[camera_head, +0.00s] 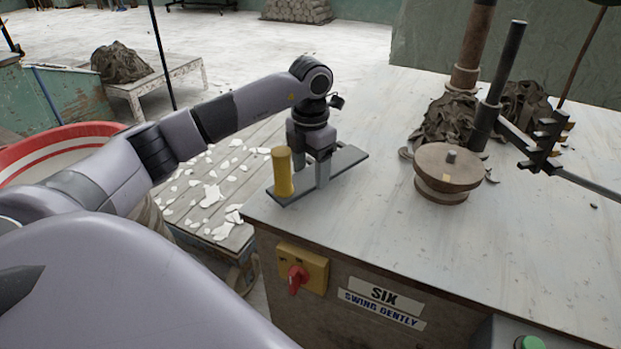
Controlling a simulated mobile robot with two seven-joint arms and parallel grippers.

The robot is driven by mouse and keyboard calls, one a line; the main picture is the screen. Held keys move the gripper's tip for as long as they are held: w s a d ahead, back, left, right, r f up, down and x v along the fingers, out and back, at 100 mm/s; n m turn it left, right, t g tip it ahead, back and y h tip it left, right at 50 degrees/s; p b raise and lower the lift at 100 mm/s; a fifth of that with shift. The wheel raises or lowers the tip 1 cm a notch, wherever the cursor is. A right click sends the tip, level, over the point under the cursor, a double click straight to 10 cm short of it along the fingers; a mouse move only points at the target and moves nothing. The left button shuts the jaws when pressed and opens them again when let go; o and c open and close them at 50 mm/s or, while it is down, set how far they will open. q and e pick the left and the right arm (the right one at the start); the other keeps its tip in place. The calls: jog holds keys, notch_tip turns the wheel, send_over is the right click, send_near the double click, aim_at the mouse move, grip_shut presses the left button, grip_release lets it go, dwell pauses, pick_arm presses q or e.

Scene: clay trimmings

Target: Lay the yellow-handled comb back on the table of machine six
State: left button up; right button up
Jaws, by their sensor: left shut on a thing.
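The comb is a flat grey bar (346,160) with an upright yellow handle (283,172) at its left end. It is at the left edge of the pale table of machine six (390,225), whose front bears the label "SIX" (384,295). My left gripper (322,172) reaches in from the left and points down, shut on the comb's grey bar just right of the yellow handle. I cannot tell whether the bar touches the tabletop. My right gripper is not in view.
A round brown wheel head (447,172) stands on the table, with dark clay trimmings (450,118) and metal posts (498,85) behind it. A red switch (298,279) is on the front. A lower bench with white scraps (211,194) lies left. The table's front middle is clear.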

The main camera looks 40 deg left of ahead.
aim_at(311, 176)
pick_arm(q)
jog(key=shift+f, duration=1.35)
jog(key=shift+f, duration=0.15)
jog(key=o, duration=1.3)
jog(key=shift+o, duration=0.2)
notch_tip(311, 176, up, 12)
